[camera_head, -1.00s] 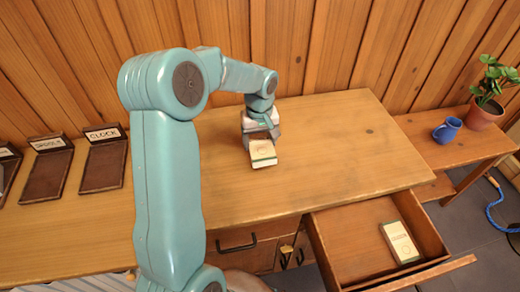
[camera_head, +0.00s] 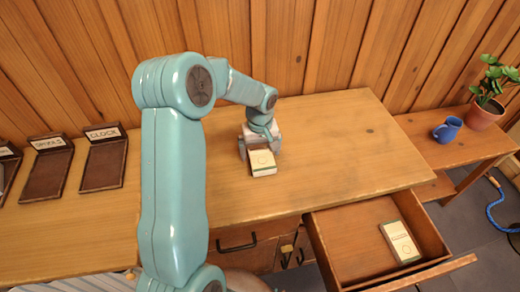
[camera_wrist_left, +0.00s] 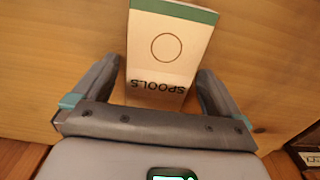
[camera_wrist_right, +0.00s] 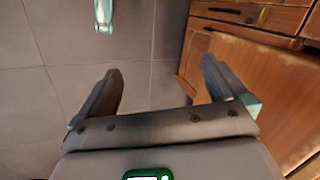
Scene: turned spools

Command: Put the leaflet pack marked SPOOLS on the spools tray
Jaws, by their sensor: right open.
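The leaflet pack marked SPOOLS (camera_wrist_left: 165,60) is cream with a green end band and a circle. It also shows at the left gripper in the head view (camera_head: 262,160). Whether the pack touches the table is hard to tell. The spools tray (camera_head: 46,178), brown with an upright label, stands at the left of the table and looks empty. My right gripper (camera_wrist_right: 160,70) is open and empty over the grey floor.
The clock tray (camera_head: 103,165) stands right of the spools tray, and another tray is cut off at the left edge. An open drawer (camera_head: 345,235) at the right front holds another pack (camera_head: 400,241). A blue mug (camera_head: 447,130) and potted plant (camera_head: 486,113) stand on a side bench.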

